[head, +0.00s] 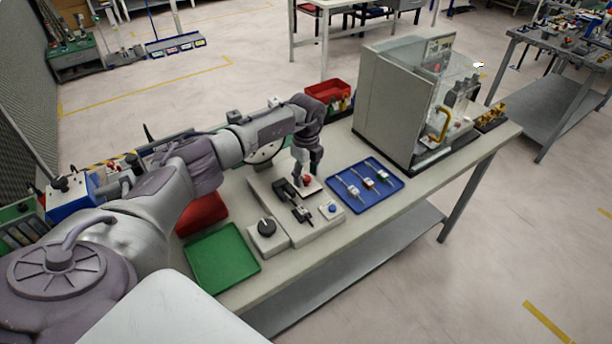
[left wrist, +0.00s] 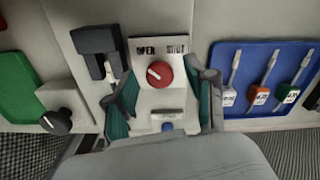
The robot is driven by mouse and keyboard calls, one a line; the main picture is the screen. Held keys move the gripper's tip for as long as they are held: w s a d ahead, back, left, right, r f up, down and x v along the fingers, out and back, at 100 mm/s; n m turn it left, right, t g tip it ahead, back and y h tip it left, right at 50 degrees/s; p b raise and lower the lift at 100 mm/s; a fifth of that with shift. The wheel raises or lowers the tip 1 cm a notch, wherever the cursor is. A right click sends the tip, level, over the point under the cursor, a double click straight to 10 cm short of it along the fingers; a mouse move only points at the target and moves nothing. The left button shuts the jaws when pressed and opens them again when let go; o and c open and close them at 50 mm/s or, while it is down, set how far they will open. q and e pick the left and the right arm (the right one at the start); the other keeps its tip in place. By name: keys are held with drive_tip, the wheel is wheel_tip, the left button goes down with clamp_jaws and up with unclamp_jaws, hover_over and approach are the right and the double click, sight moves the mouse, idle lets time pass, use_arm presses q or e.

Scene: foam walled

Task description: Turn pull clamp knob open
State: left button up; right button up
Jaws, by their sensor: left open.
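The red round knob (left wrist: 160,74) sits on a pale plate (left wrist: 172,100) below the printed words OPEN and SHUT. A white mark on the knob slants toward its upper left, on the OPEN side. In the head view the red knob (head: 307,180) is just below my left gripper (head: 306,176). My left gripper (left wrist: 162,98) is open in the left wrist view, with its teal-padded fingers apart on either side of the plate. I cannot tell whether they touch anything. A black clamp (left wrist: 100,50) stands left of the knob. My right gripper is not in view.
A black dial (head: 266,227) and a blue button (head: 332,209) are close by. A blue tray (head: 345,200) with several tools lies to the right. A green tray (head: 222,258) and a red bin (head: 203,213) lie to the left. A grey machine enclosure (head: 385,105) stands at the back right.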

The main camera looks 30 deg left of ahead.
sight(306, 177)
use_arm(q)
wheel_tip(306, 177, up, 11)
idle(0.3)
idle(0.4)
